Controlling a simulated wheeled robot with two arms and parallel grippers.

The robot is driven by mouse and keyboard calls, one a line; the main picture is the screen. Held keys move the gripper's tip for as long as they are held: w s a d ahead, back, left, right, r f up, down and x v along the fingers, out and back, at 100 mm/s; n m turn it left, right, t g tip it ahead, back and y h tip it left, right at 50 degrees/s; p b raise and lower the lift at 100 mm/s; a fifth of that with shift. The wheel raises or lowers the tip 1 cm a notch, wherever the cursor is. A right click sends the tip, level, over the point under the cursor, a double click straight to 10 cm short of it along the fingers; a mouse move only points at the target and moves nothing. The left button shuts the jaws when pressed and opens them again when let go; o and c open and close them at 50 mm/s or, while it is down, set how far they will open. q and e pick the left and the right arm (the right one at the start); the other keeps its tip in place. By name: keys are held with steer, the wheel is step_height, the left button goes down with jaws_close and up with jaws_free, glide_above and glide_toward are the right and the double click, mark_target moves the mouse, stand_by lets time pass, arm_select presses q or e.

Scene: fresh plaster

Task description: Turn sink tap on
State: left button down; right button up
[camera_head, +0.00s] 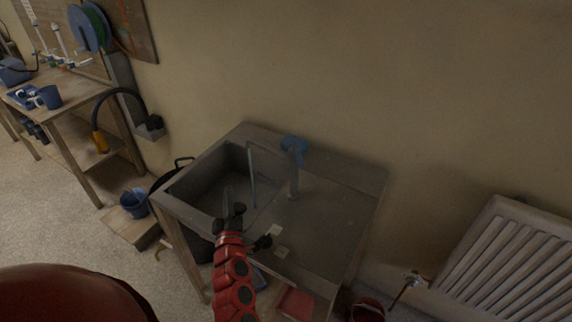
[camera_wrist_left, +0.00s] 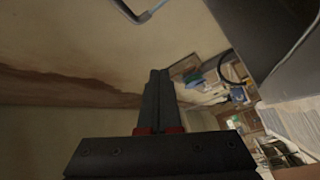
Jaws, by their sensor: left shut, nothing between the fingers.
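The sink tap (camera_head: 293,178) stands at the back of the grey sink (camera_head: 335,215), a grey upright column with a blue top (camera_head: 294,146). Its thin spout (camera_head: 251,165) reaches left and bends down over the basin (camera_head: 212,185). A bent grey pipe end, apparently the spout, shows at the top of the left wrist view (camera_wrist_left: 148,13). My left gripper (camera_head: 229,195) is over the basin's front part, in front of the spout and apart from the blue top. Its fingers (camera_wrist_left: 158,95) are together and empty. My right gripper is out of view.
A workbench (camera_head: 70,100) with blue cups stands at the left by the wall. A white radiator (camera_head: 510,265) is at the right. A red bucket (camera_head: 368,309) and a blue bucket (camera_head: 134,203) stand low beside the sink. The drainboard right of the tap looks clear.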

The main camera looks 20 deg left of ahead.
arm_select(q)
steer(key=s+d+r+m+h, duration=0.2)
steer(key=d+r+h, duration=0.5)
steer(key=h, duration=0.7)
steer(key=shift+s+d+r+m+t, duration=0.4)
steer(key=shift+s+r, duration=0.05)
steer(key=shift+r, duration=0.25)
steer(key=shift+w, duration=0.1)
steer(key=p, duration=0.5)
glide_toward(299, 157)
steer(key=w+a, duration=0.3)
steer(key=w, duration=0.1)
steer(key=d, duration=0.1)
steer(key=w+d+p, duration=0.1)
steer(key=w+d, duration=0.1)
steer(key=shift+f+p, duration=0.3)
steer(key=shift+p, duration=0.05)
